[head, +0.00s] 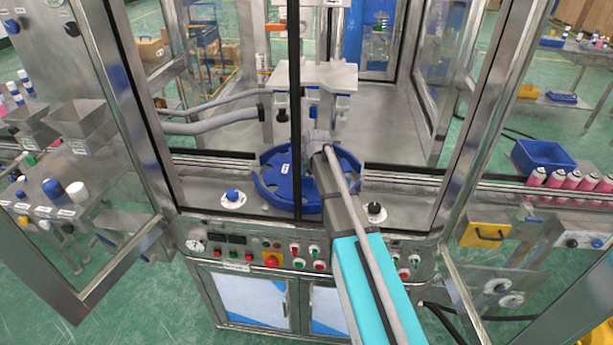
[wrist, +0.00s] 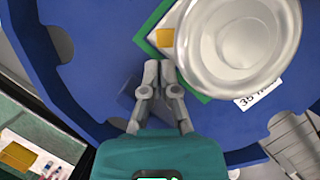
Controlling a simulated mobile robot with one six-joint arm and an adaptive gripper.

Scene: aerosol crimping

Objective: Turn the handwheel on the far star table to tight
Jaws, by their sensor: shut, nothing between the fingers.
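The blue star table (head: 266,187) with notched edges sits inside the machine in the head view. It fills much of the wrist view (wrist: 100,60). A round silver metal part (wrist: 242,38) is on its middle, over a green-edged plate with a white label (wrist: 262,92) partly reading "35"; I cannot tell for sure that it is the handwheel. My gripper (wrist: 161,68) is shut and empty, just left of the silver part, above the blue table. Contact cannot be told. In the head view my arm hides the fingers and the table's middle.
Steel door frames stand on both sides of my arm. A blue knob (head: 232,196) and a black knob (head: 374,208) sit on the deck, left and right of the table. A white fixture (head: 312,78) stands behind. Pink cans (head: 560,180) line the right conveyor.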

